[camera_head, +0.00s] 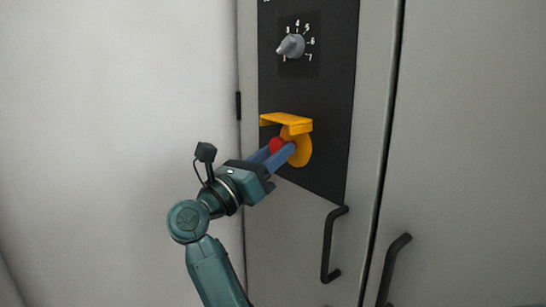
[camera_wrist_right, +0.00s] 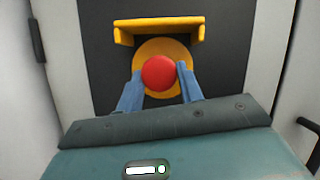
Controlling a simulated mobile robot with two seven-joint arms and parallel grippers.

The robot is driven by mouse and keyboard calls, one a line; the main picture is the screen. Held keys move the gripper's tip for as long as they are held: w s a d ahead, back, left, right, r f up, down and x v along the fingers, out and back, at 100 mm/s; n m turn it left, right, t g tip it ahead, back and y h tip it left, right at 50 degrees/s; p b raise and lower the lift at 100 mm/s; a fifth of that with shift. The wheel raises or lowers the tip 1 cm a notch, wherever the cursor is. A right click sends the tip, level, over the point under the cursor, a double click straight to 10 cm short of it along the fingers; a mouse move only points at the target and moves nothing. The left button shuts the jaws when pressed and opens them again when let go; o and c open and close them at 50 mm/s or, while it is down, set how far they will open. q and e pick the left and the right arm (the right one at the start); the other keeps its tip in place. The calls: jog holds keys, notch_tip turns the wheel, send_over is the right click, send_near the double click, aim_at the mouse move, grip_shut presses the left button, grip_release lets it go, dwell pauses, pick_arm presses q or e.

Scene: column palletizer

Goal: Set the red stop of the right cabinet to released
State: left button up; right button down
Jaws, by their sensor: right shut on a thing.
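The red stop (camera_head: 276,145) is a round red button on a yellow round base (camera_head: 304,152), on the dark panel of the cabinet. A yellow guard (camera_head: 287,119) juts out just above it. My right gripper (camera_head: 280,155) is at the stop, its blue fingers shut on the red button. In the right wrist view the red stop (camera_wrist_right: 159,73) sits between the two fingertips (camera_wrist_right: 160,80), one on each side. Whether the button is pushed in or out cannot be told. My left gripper is not in view.
A grey rotary knob (camera_head: 291,46) with a numbered scale is higher on the dark panel (camera_head: 330,100). Black door handles (camera_head: 330,245) and (camera_head: 392,270) are low on the cabinet doors. A bare pale wall (camera_head: 120,120) is to the left.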

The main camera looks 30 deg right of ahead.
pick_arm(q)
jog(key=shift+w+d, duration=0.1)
pick_arm(e)
jog(key=shift+a, duration=0.1)
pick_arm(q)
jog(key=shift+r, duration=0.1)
pick_arm(e)
jog(key=c, duration=0.9)
grip_release()
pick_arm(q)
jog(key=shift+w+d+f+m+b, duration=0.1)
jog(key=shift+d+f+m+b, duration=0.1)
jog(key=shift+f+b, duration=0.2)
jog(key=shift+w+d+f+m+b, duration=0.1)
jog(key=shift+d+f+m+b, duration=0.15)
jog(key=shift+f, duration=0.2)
pick_arm(e)
jog(key=v, duration=1.3)
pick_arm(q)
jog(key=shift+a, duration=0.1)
